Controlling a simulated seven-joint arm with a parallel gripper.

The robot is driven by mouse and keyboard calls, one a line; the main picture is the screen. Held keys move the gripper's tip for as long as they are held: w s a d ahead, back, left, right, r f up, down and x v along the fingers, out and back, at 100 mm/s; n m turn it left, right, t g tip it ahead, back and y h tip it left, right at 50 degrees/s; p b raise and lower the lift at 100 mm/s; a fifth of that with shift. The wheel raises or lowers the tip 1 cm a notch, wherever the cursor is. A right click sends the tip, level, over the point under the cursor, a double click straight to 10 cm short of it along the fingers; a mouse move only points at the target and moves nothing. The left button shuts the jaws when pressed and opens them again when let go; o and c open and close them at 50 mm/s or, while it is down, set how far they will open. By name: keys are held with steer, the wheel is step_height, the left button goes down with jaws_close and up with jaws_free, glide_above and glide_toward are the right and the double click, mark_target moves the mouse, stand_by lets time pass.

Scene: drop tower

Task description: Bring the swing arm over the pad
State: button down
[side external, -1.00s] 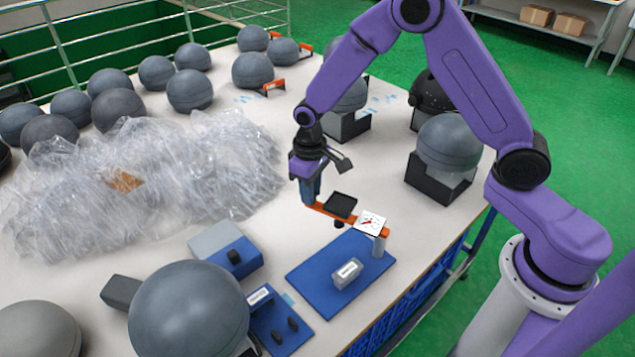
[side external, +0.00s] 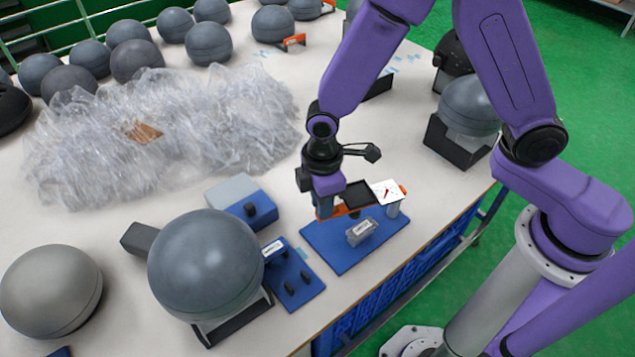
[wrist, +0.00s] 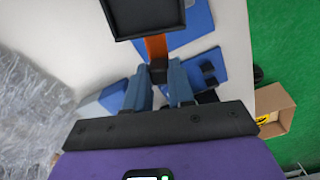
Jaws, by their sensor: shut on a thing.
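The orange swing arm (side external: 368,209) stretches from my gripper to a white post at the right edge of the blue pad (side external: 333,250). It carries a black square tray (side external: 352,195) and a white dial plate with a red needle (side external: 387,191). My gripper (side external: 324,207) is shut on the swing arm's free end, above the pad's back left edge. In the wrist view, the blue fingers (wrist: 165,92) close around a dark knob (wrist: 158,72) at the end of the orange arm. A small grey labelled block (side external: 361,231) sits on the pad, in front of the arm.
A large grey sphere (side external: 205,262) on a stand is left of the pad, beside a small blue board with black pegs (side external: 292,281). A blue-grey box (side external: 243,199) lies behind. Crumpled clear plastic (side external: 190,130) covers the back left.

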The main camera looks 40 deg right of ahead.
steer(key=shift+s+a+n, duration=0.2)
steer(key=shift+s+n, duration=0.7)
steer(key=shift+s, duration=0.5)
steer(key=shift+s+a+n, duration=0.2)
steer(key=shift+s+n, duration=0.7)
steer(key=shift+s, duration=0.5)
steer(key=c, duration=1)
jaws_free()
steer(key=shift+o, duration=0.2)
step_height(320, 180, up, 18)
steer(key=shift+f, duration=0.25)
steer(key=shift+d, duration=0.1)
steer(key=s+d+f+m, duration=0.1)
steer(key=s+d+m, duration=0.1)
steer(key=s+d, duration=0.4)
steer(key=s+d+f+m, duration=0.1)
steer(key=s+d+m, duration=0.2)
steer(key=s+d, duration=0.4)
steer(key=d, duration=0.5)
steer(key=shift+s+d+m, duration=0.25)
steer(key=shift+d+m, duration=0.05)
